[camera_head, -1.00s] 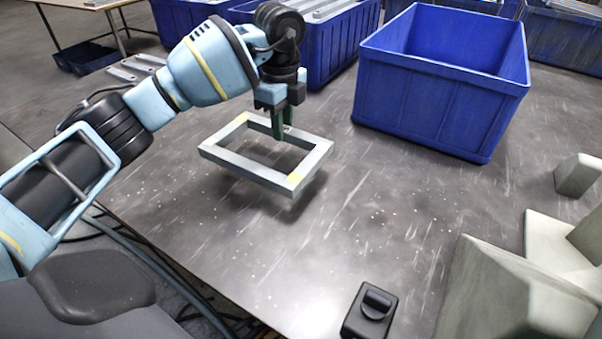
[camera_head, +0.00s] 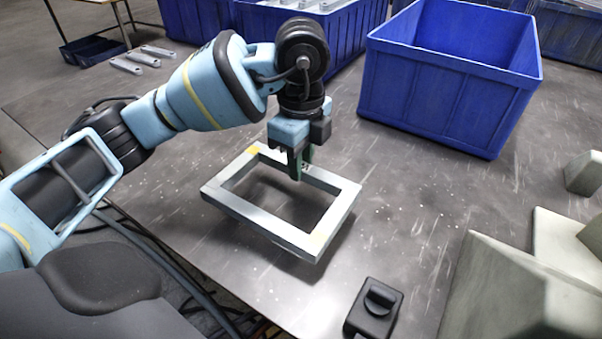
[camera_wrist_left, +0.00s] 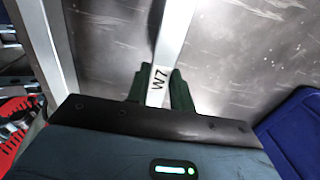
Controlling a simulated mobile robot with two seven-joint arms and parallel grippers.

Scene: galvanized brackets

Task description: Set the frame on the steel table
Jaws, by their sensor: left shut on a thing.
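The frame (camera_head: 236,204) is a grey metal rectangle with yellow marks at two corners. My left gripper (camera_head: 301,168) is shut on the far side bar of the frame. The frame hangs above the steel table (camera_head: 190,235), with a shadow under it. In the left wrist view the green fingers of my left gripper (camera_wrist_left: 160,92) sit on both sides of a bar of the frame (camera_wrist_left: 172,50), which is marked "W7". My right gripper is not in view.
A large blue bin (camera_head: 440,85) stands on the table at the back right, apart from the frame. Pale blocks (camera_head: 500,285) are at the right. A black device (camera_head: 374,308) sits at the front edge. The table between the frame and the blocks is clear.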

